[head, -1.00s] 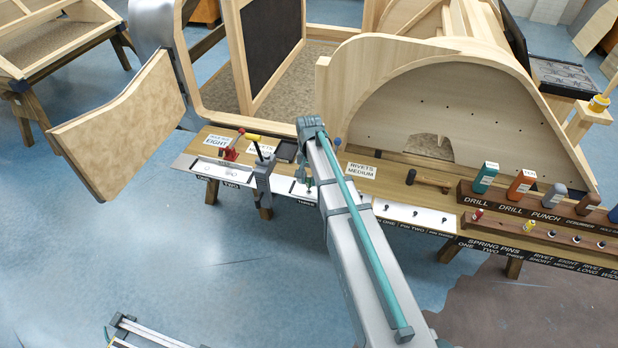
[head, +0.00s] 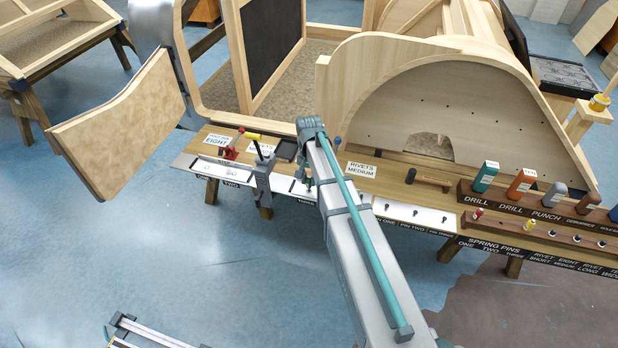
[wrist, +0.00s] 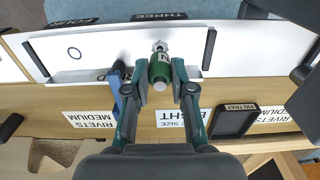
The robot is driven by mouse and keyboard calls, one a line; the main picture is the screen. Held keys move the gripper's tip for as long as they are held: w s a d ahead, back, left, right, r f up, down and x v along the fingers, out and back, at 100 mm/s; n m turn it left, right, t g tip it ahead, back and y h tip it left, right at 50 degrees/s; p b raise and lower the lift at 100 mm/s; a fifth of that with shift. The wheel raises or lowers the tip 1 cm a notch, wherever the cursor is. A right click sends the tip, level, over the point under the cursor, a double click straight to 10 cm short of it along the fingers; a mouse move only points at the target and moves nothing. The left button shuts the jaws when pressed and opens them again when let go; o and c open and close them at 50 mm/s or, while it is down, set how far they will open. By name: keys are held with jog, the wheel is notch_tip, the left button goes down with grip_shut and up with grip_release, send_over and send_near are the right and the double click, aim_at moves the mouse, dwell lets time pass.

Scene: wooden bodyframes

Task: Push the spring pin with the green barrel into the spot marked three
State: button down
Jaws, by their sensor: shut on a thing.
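My gripper (wrist: 161,76) is shut on the spring pin with the green barrel (wrist: 159,71), with one finger on each side of it. A silvery tip (wrist: 160,46) shows beyond the barrel over the white strip (wrist: 110,45). The label THREE (wrist: 158,16) is on the strip's edge in line with the pin. I cannot tell how deep the pin sits in the marked spot. In the head view my gripper (head: 308,184) is small at the label THREE (head: 306,201), and my arm hides much of that area.
A blue post (wrist: 119,76) stands close beside one finger. Dark upright bars (wrist: 208,49) flank the spot. A grey clamp with a yellow handle (head: 263,180) stands to the left. The pin tray (wrist: 235,120) lies behind. Racked tools (head: 521,184) stand at the right.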

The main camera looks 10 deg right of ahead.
aim_at(309, 178)
jog(key=shift+f+b, duration=0.65)
jog(key=shift+f, duration=0.8)
jog(key=c, duration=0.9)
grip_release()
jog(key=shift+r, duration=0.1)
notch_tip(309, 178, up, 12)
